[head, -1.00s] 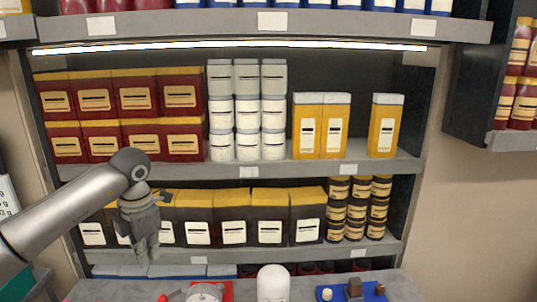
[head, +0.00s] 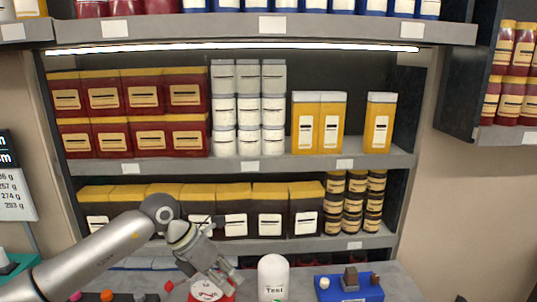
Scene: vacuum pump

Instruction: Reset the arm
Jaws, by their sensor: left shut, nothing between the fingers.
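My left arm reaches in from the lower left in the head view. Its gripper (head: 228,279) points down and to the right, with its fingers together and nothing between them. It is above the grey table, close to a round gauge on a red base (head: 212,290), and partly overlaps it in the picture. A white domed vessel marked "TEST" (head: 273,278) stands just right of the gripper, apart from it. My right gripper is not in view.
A blue block with knobs (head: 349,287) sits at the right on the grey table (head: 398,285). Behind, shelves (head: 290,165) hold several boxes, white cans and dark jars. Coloured knobs (head: 107,296) show at the lower left.

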